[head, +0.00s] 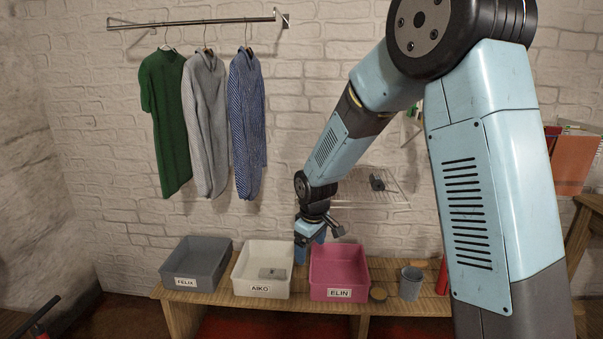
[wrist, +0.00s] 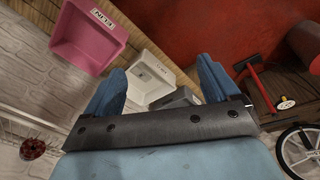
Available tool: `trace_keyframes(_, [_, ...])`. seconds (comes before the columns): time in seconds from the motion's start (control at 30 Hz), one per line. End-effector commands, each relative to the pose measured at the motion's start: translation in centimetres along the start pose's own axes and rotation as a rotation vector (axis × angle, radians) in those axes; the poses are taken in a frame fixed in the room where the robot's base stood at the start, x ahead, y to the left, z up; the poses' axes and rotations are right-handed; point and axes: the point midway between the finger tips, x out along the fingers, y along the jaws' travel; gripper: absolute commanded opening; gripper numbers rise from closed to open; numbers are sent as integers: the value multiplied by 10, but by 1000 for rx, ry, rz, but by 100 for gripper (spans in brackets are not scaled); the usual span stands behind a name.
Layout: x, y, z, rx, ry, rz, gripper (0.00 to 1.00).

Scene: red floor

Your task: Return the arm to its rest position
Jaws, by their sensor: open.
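My arm reaches down from the upper right in the head view, bent at the elbow, toward the wooden bench.
On the bench (head: 185,318) stand a grey FELIX bin (head: 190,270), a white AIKO bin (head: 245,272) holding a small grey item (head: 272,273), a pink ELIN bin (head: 338,292) and a grey cup (head: 411,283). A wire shelf (head: 360,190) and hanging clothes (head: 205,125) are behind.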

Motion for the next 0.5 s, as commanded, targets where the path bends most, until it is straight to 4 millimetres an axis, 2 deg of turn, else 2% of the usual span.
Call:
trace_keyframes(0.03, [-18, 5, 9, 32, 10, 11, 88])
trace_keyframes(0.1, [-38, 11, 21, 75, 20, 21, 88])
trace_keyframes(0.5, [-144, 21, 101, 324, 80, 77, 88])
